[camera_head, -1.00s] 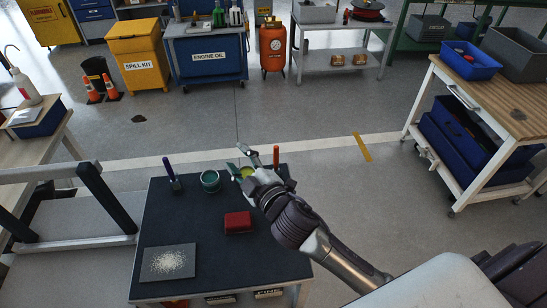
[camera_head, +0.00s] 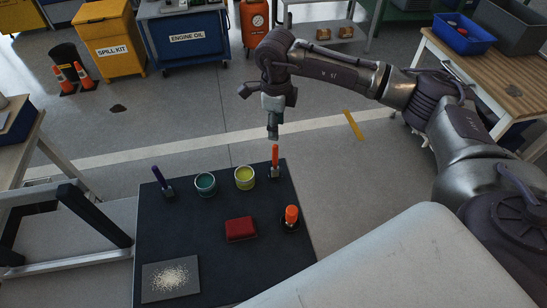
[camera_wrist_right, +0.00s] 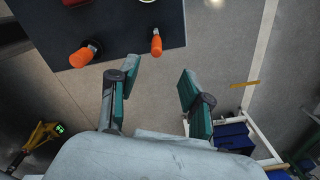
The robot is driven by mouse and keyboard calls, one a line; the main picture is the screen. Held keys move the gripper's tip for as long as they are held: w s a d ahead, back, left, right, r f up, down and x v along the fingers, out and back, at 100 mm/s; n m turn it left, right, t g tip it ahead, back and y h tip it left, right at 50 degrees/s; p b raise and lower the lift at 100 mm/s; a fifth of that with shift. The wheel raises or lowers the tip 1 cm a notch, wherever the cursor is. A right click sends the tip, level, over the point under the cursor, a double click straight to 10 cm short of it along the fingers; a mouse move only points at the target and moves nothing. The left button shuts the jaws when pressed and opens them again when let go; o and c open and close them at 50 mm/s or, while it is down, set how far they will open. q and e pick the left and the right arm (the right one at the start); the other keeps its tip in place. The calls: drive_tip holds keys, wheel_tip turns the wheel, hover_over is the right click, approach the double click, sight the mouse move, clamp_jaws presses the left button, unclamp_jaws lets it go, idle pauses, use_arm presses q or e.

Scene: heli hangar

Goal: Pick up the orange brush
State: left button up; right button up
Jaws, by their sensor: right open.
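The orange brush (camera_head: 275,155) stands upright at the back right corner of the dark table (camera_head: 185,225), its orange handle up. It also shows in the right wrist view (camera_wrist_right: 156,42), near the table edge. My right gripper (camera_head: 272,132) points down just above and behind the handle in the head view. In the right wrist view its two fingers (camera_wrist_right: 157,82) are spread, with nothing between them, and the brush lies beyond their tips. My left gripper is not in view.
An orange-topped black object (camera_head: 291,214) stands nearer on the table's right side. A yellow can (camera_head: 245,178), a teal can (camera_head: 205,183), a blue-handled brush (camera_head: 160,178), a red block (camera_head: 240,229) and a grey plate with pale grains (camera_head: 150,290) share the table.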

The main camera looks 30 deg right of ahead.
sight(275, 145)
wheel_tip(275, 145, down, 7)
drive_tip(key=shift+p, duration=0.7)
drive_tip(key=shift+s+a+f+p, duration=0.1)
drive_tip(key=shift+a+f+p, duration=0.05)
drive_tip(key=shift+f+p, duration=0.35)
wheel_tip(275, 145, down, 4)
drive_tip(key=shift+s+r+p, duration=0.1)
drive_tip(key=shift+r+p, duration=0.05)
drive_tip(key=shift+p, duration=0.55)
drive_tip(key=shift+f, duration=0.4)
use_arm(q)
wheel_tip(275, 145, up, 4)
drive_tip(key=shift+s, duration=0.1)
use_arm(e)
drive_tip(key=shift+c, duration=0.2)
clamp_jaws()
